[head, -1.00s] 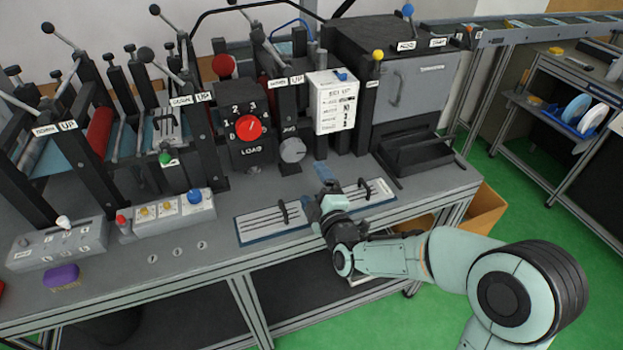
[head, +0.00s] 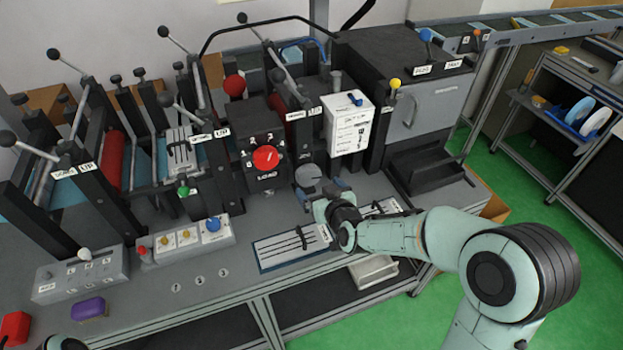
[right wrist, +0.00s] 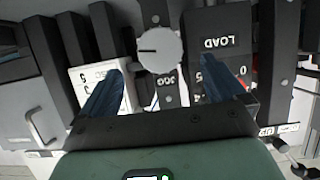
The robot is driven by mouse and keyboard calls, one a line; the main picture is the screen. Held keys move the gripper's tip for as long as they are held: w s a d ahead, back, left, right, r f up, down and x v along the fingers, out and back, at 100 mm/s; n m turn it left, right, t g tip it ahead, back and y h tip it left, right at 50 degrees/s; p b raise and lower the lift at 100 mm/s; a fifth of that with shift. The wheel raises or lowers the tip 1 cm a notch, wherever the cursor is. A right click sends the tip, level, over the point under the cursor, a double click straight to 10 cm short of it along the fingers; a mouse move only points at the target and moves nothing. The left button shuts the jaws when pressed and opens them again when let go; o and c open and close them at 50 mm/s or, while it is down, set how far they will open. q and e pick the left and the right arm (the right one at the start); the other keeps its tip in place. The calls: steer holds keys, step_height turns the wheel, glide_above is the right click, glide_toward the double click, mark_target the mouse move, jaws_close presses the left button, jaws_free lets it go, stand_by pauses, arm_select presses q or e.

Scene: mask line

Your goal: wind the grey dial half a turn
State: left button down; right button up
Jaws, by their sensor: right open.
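The grey dial (head: 309,175) is a round knob low on the machine front, right of the red LOAD knob. My left gripper is not in view; only a small part of my arm shows at the lower left.
The red LOAD knob (head: 266,158) is close on the left. A white card box (head: 347,124) stands above right. A tray with black rods (head: 291,244) lies on the bench below the gripper. Levers and a red roller (head: 114,158) fill the left side.

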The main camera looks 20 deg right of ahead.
mark_target(310, 179)
steer(key=x, duration=0.7)
steer(key=shift+w, duration=0.35)
steer(key=c, duration=1)
